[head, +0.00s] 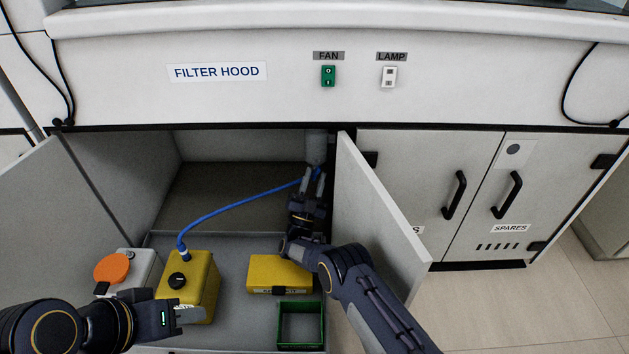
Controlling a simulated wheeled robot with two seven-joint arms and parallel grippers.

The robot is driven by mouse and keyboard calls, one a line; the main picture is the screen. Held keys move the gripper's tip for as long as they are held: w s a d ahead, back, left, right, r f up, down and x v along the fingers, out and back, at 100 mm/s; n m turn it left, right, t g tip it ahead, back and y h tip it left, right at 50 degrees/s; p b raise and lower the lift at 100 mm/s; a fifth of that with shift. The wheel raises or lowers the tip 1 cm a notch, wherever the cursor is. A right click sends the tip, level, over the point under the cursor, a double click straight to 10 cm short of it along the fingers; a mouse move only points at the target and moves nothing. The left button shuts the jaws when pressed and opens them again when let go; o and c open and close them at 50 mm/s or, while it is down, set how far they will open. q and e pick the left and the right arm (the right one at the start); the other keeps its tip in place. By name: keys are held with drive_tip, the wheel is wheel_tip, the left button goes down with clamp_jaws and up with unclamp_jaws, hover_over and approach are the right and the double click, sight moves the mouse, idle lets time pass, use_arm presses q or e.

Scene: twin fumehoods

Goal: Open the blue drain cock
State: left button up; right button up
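The blue drain cock (314,173) sits under a grey vertical pipe (316,146) at the back right of the open cabinet. A blue hose (235,207) runs from it to a yellow canister (196,283). My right gripper (313,182) is up at the cock, and its fingers partly cover it. I cannot tell whether the fingers are closed on it or which way the handle points. My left gripper (190,316) is at the lower left, in front of the yellow canister. Its finger state is unclear.
A white container with an orange lid (112,268) stands left of the canister. A yellow case (278,272) and a green open tray (301,325) are on the cabinet floor near my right arm. Open doors (372,215) flank the cabinet; the right one is close to my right arm.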

clamp_jaws()
drive_tip(key=shift+d+n+t+y, duration=0.1)
drive_tip(key=shift+n+t+y, duration=0.6)
drive_tip(key=shift+n+y, duration=0.65)
unclamp_jaws()
drive_tip(key=p+v, duration=0.1)
drive_tip(key=v, duration=0.7)
drive_tip(key=shift+p, duration=0.35)
